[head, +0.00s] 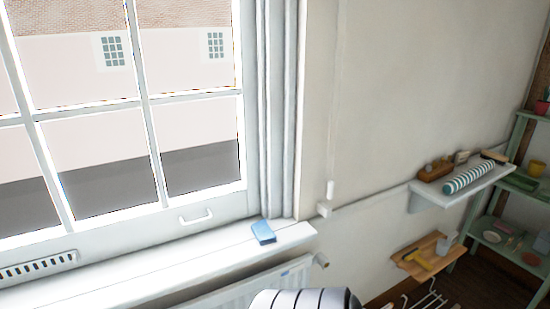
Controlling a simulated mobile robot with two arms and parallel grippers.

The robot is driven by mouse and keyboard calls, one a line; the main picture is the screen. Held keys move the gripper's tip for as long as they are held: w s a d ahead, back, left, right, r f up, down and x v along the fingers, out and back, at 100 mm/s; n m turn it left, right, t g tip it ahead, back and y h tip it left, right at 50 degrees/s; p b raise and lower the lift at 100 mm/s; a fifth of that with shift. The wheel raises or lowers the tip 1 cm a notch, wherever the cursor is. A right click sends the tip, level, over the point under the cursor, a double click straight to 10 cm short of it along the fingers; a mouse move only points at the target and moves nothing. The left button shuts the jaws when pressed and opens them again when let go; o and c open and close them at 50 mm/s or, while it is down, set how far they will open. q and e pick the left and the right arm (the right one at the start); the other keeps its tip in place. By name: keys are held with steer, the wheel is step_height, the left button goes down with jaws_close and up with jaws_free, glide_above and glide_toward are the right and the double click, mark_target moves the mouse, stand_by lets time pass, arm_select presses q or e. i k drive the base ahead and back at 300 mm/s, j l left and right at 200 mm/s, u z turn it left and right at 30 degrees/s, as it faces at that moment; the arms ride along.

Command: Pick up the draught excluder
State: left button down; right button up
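A green-and-white striped roll (467,178), which looks like the draught excluder, lies along the white wall shelf (461,197) at the right in the head view. It lies near the front edge, and nothing of mine touches it. Neither of my grippers is in view. A white, dark-banded part of my own arm shows at the bottom edge.
Brown items (434,171) sit behind the roll on the shelf. A green shelving unit (470,225) stands at the right. A blue block (263,232) rests on the windowsill (180,262), above a radiator (258,288).

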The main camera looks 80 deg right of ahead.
mark_target(452, 187)
steer(key=z, duration=3.65)
steer(key=i+z, duration=0.15)
